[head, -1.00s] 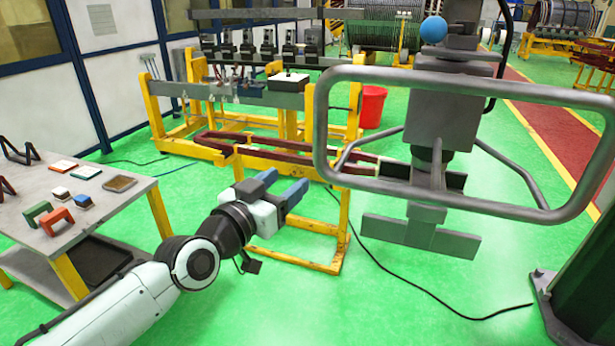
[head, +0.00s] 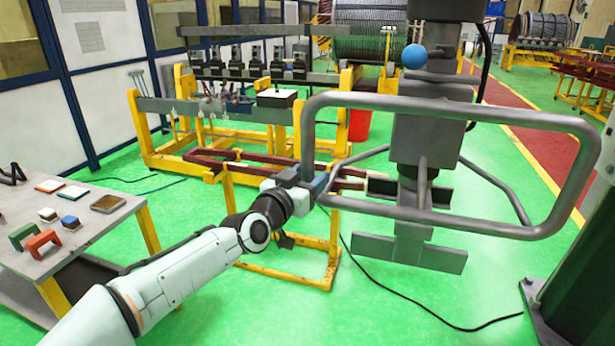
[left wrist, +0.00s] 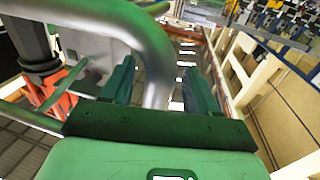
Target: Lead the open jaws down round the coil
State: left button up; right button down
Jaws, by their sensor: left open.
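The coil (head: 258,157), a long dark red loop, lies flat along the top of a yellow stand (head: 328,255). My left gripper (head: 319,188) is open at the stand's near right part, and it hides part of the coil. The bent corner of a grey tube frame (head: 307,150) overlaps the gripper in the head view. In the left wrist view the open jaws (left wrist: 158,88) show a grey tube (left wrist: 156,62) between them; I cannot tell its depth there. I cannot make out the coil clearly between the jaws. My right gripper is not in view.
The tube frame hangs from a grey lifting head (head: 432,125) with a blue ball, close to my left gripper. A table (head: 95,225) with small blocks stands at the left. A black cable (head: 400,295) lies on the open green floor.

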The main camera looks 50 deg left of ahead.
pick_arm(q)
grip_shut()
dwell(1.4)
dwell(2.0)
